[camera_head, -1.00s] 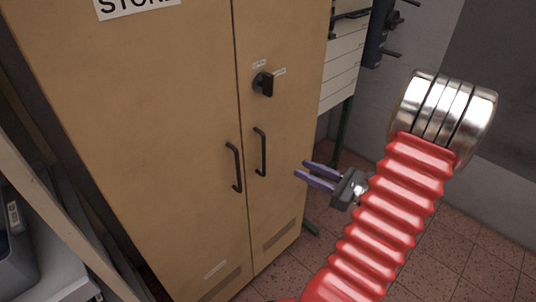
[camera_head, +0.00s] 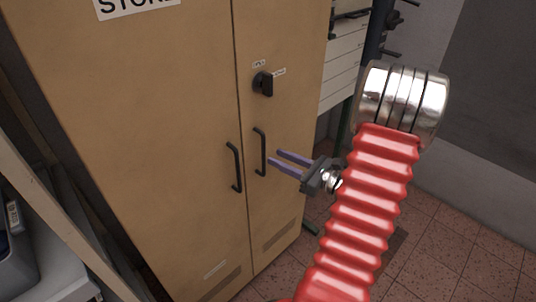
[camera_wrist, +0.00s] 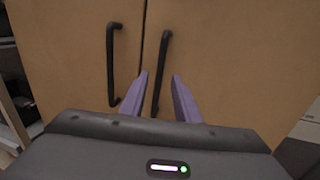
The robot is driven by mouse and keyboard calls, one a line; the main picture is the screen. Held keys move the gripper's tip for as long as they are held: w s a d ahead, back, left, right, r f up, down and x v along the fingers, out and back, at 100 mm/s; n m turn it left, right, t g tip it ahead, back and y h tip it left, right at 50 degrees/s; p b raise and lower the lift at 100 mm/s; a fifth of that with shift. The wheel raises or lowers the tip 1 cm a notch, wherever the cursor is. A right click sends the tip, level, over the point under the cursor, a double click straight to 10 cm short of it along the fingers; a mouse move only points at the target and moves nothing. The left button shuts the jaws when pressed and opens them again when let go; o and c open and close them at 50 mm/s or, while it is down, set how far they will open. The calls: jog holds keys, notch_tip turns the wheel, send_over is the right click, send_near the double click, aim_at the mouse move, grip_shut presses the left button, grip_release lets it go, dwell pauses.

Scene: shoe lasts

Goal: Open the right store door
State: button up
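The tan store cabinet has a right door (camera_head: 285,100) and a left door (camera_head: 130,120), both closed, with a thin seam between them. The right door carries a black vertical bar handle (camera_head: 260,152) and, above it, a black rotary knob (camera_head: 263,84). My gripper (camera_head: 273,163) is open, with two purple fingers pointing at the right door's handle. In the wrist view the right handle (camera_wrist: 162,70) runs down behind the gap between the fingertips (camera_wrist: 160,80), nearer the left finger. I cannot tell whether the handle is between the fingers; nothing is gripped.
The left door's handle (camera_head: 234,168) is close beside the right one. A rack with pale drawers (camera_head: 342,70) stands right of the cabinet. A grey shelf (camera_head: 50,255) is at the lower left. The tiled floor (camera_head: 450,250) at right is clear.

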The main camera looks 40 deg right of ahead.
jog(key=shift+x, duration=2.35)
jog(key=shift+c, duration=0.6)
grip_shut()
jog(key=shift+a, duration=0.15)
